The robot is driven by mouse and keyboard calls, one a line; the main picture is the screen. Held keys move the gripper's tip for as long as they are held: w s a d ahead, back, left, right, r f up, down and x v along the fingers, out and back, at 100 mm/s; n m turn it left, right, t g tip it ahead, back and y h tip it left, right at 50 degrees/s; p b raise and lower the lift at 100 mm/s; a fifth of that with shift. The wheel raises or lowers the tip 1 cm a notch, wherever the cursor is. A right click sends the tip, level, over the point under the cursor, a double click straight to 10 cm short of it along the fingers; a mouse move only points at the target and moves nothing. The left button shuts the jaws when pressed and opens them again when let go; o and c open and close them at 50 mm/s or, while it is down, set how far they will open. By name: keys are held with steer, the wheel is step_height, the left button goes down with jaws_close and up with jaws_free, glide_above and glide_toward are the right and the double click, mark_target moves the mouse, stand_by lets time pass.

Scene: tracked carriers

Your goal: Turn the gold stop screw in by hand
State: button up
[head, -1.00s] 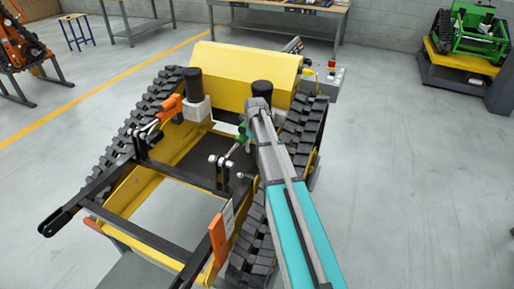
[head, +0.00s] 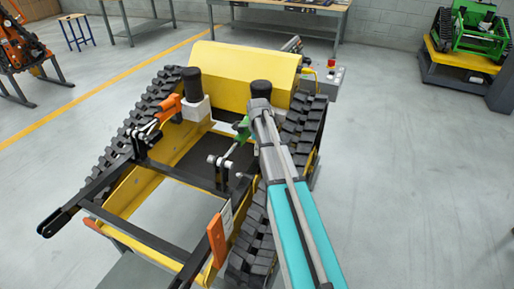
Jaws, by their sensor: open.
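The yellow tracked carrier (head: 240,68) fills the middle of the head view, with black rubber tracks on both sides. I cannot make out a gold stop screw on it. Small silver pin ends (head: 226,163) show on the black linkage in its open frame. A green lever (head: 242,127) shows just left of my arm, and an orange lever (head: 169,106) stands further left. My teal and grey arm reaches up from the bottom right over the right track. My gripper cannot be seen; the arm covers the area under its far end.
A grey control box (head: 331,77) with a red button sits at the back right. An orange plate (head: 217,240) stands at the front. The floor (head: 420,190) to the right is clear.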

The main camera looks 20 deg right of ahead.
steer(key=shift+s+d+n, duration=0.25)
steer(key=shift+s+n, duration=0.05)
steer(key=shift+s, duration=0.2)
steer(key=shift+w, duration=0.4)
steer(key=shift+w+n, duration=0.1)
steer(key=shift+n, duration=0.4)
steer(key=n, duration=0.3)
steer(key=shift+n, duration=0.4)
steer(key=n, duration=0.3)
steer(key=shift+n, duration=0.4)
steer(key=shift+w+n, duration=0.1)
steer(key=shift+n, duration=0.6)
